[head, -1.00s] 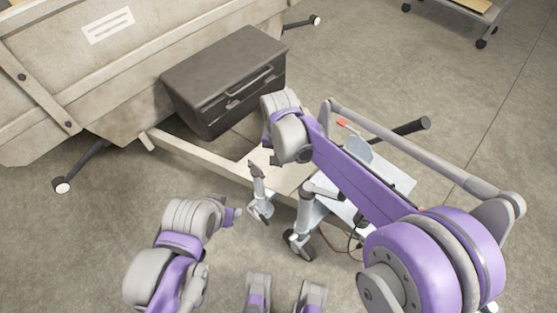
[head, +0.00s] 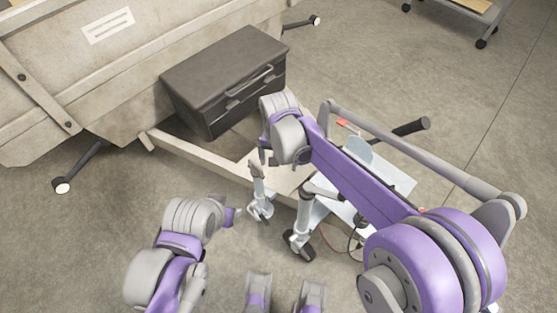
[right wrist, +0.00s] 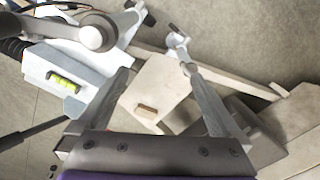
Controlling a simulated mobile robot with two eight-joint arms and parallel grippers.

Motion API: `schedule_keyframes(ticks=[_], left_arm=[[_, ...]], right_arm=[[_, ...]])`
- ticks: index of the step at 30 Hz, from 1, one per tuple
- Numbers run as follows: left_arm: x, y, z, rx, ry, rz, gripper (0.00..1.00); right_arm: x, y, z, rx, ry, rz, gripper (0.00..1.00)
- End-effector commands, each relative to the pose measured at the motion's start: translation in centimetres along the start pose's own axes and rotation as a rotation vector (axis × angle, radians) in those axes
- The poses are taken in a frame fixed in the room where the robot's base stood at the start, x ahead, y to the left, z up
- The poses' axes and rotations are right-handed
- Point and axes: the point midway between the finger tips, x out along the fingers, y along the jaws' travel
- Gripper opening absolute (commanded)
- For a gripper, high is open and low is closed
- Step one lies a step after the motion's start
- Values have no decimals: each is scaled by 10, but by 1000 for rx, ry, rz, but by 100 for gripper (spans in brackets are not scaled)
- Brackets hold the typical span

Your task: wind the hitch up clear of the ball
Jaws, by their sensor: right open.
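The pale trailer drawbar (head: 200,157) runs from the trailer toward the hitch end, which my right arm partly hides. A small upright grey fitting with a dark top (head: 257,178) stands beside the drawbar; a similar dark-tipped fitting (right wrist: 178,40) lies ahead of the fingers in the right wrist view. A jack post with a wheel (head: 301,240) stands to its right. My right gripper (right wrist: 160,78) is open and empty, over a cream plate (right wrist: 158,92). In the head view its fingers are mostly hidden behind the wrist. My left gripper (head: 232,215) is small and unclear at lower left. I cannot make out the ball.
A dark toolbox (head: 225,80) sits against the trailer (head: 60,60). A wheeled cart (head: 470,12) stands far back. Concrete floor is open at the right.

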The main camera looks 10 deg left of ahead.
Motion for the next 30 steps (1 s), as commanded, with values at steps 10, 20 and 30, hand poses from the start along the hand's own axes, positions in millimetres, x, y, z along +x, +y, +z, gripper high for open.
schedule_keyframes(ticks=[10,20,30], left_arm=[[-8,0,-5,0,3,0,50],[-32,0,-21,0,13,0,50],[-48,0,-33,0,21,0,50]], right_arm=[[-12,0,0,0,1,0,100],[-53,0,0,0,1,0,100],[-82,0,0,0,0,0,100]])
